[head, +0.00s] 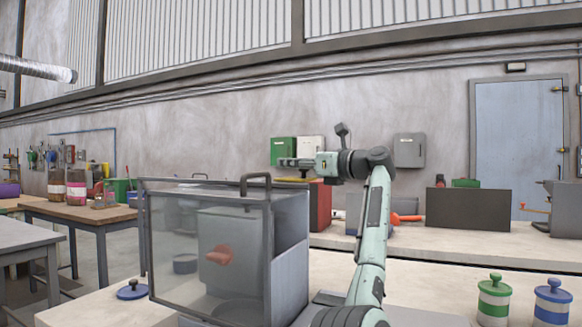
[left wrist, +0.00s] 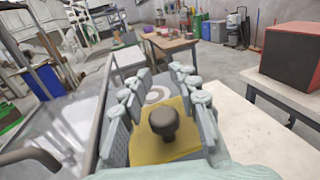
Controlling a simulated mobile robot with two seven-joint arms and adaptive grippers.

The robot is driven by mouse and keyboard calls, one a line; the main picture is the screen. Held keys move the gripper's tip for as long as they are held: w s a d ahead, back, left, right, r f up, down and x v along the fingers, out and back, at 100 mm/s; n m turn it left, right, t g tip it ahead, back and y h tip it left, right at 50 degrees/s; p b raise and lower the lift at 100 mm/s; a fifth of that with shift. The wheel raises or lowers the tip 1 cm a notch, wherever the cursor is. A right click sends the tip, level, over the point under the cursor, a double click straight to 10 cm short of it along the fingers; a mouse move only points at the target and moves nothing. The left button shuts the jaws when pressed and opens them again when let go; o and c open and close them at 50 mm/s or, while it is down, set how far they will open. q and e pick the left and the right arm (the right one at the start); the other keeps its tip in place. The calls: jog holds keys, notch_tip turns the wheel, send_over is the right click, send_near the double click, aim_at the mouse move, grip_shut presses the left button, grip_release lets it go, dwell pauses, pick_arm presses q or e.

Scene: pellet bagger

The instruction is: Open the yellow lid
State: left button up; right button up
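The yellow lid (left wrist: 150,152) shows in the left wrist view as a flat yellow plate with a dark round knob (left wrist: 163,122). In the head view a thin yellow strip (head: 291,179), probably the same lid, shows just below my left gripper (head: 283,162). The left gripper (left wrist: 158,80) is open, with its pale green fingers on both sides of the knob. I cannot tell whether the fingers touch the knob. Part of the lid is hidden behind the fingers. My right gripper is in neither view.
A clear-sided box (head: 205,250) with a dark handle (head: 256,178) stands in front of my left arm. A red box (head: 320,205) stands behind it. Green (head: 494,298) and blue (head: 552,300) lidded jars stand at the right. A wooden table (head: 75,212) is at the left.

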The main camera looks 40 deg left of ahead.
pick_arm(q)
jog(key=shift+o, duration=0.2)
jog(key=shift+f, duration=0.3)
jog(key=shift+d, duration=0.3)
jog(key=d, duration=1.1)
jog(key=shift+d, duration=0.15)
jog(key=shift+s, duration=0.1)
